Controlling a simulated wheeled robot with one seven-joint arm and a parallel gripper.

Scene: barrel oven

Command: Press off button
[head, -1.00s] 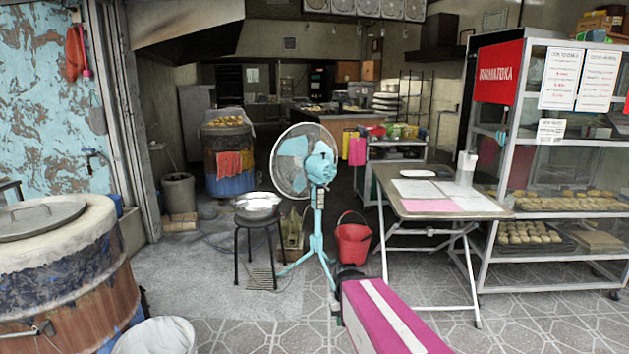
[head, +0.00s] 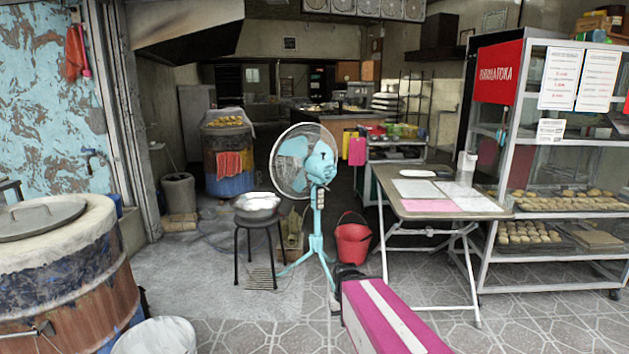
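A turquoise standing fan (head: 316,240) stands on the paved floor near the middle of the head view, its round caged head turned left. A small control panel (head: 317,199) with pale buttons sits on its post below the head. The single buttons are too small to tell which is off. My pink arm with a white stripe reaches in from the bottom. My gripper (head: 343,274), dark and small at its far end, appears low and just right of the fan's post, below the panel. Its fingers cannot be made out, and no contact with the panel shows.
A black stool (head: 257,230) with a metal bowl (head: 257,202) stands left of the fan. A red bucket (head: 352,240) and a folding table (head: 450,209) stand right. A barrel oven (head: 75,290) and white bin (head: 155,337) fill the lower left.

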